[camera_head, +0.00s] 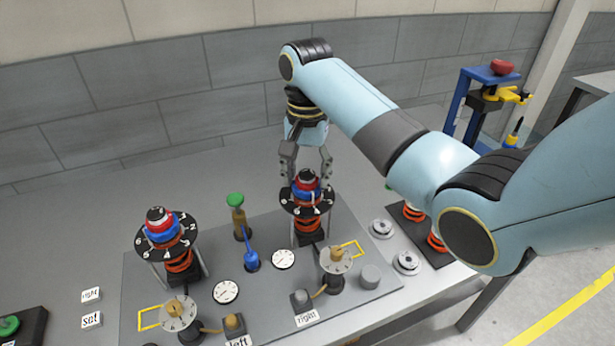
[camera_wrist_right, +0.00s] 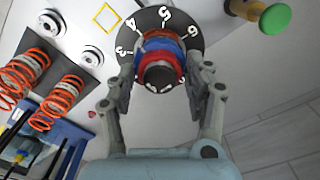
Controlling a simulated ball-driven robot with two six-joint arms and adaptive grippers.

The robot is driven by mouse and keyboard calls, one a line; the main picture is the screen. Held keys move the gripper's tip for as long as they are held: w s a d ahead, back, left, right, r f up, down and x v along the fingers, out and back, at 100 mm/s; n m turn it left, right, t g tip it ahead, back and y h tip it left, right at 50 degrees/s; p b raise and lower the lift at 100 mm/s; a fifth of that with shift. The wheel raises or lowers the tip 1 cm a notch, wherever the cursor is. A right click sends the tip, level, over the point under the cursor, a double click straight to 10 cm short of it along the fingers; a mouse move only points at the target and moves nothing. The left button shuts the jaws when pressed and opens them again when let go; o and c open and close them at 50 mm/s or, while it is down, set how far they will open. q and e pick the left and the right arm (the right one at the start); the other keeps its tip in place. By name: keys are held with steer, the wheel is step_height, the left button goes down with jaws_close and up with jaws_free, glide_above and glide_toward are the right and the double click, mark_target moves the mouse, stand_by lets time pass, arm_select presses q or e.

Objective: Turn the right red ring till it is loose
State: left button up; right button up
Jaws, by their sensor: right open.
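The right red ring (camera_head: 306,185) sits on a black-topped post above a blue ring (camera_head: 308,195) and a black numbered dial (camera_head: 291,207), on the right spring stand. In the right wrist view the red ring (camera_wrist_right: 167,68) encircles the dark post top, with the blue ring (camera_wrist_right: 158,44) beyond it. My right gripper (camera_head: 308,170) comes down over this post from above. In its wrist view my right gripper (camera_wrist_right: 160,75) is open, with one finger on either side of the red ring; contact cannot be told. My left gripper is not in view.
A similar left stand with its own numbered dial (camera_head: 147,243) is on the grey plate. A green knob (camera_head: 235,199) and a blue lever (camera_head: 251,258) stand between the stands. Gauges, small dials and orange springs (camera_head: 436,243) are nearby.

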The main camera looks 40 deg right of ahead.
steer(key=m, duration=0.8)
steer(key=shift+m, duration=0.3)
steer(key=m, duration=0.3)
steer(key=shift+m, duration=0.3)
steer(key=m, duration=0.4)
steer(key=shift+m, duration=0.4)
steer(key=m, duration=0.4)
steer(key=shift+m, duration=0.3)
steer(key=c, duration=0.9)
steer(key=n, duration=0.3)
steer(key=shift+n, duration=0.4)
steer(key=shift+c, duration=0.3)
steer(key=n, duration=0.4)
steer(key=shift+n, duration=0.4)
steer(key=n, duration=0.4)
steer(key=shift+n, duration=0.4)
steer(key=n, duration=0.3)
steer(key=shift+n, duration=0.4)
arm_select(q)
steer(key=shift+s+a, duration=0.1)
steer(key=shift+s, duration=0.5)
arm_select(e)
steer(key=o, duration=1)
steer(key=shift+c, duration=0.2)
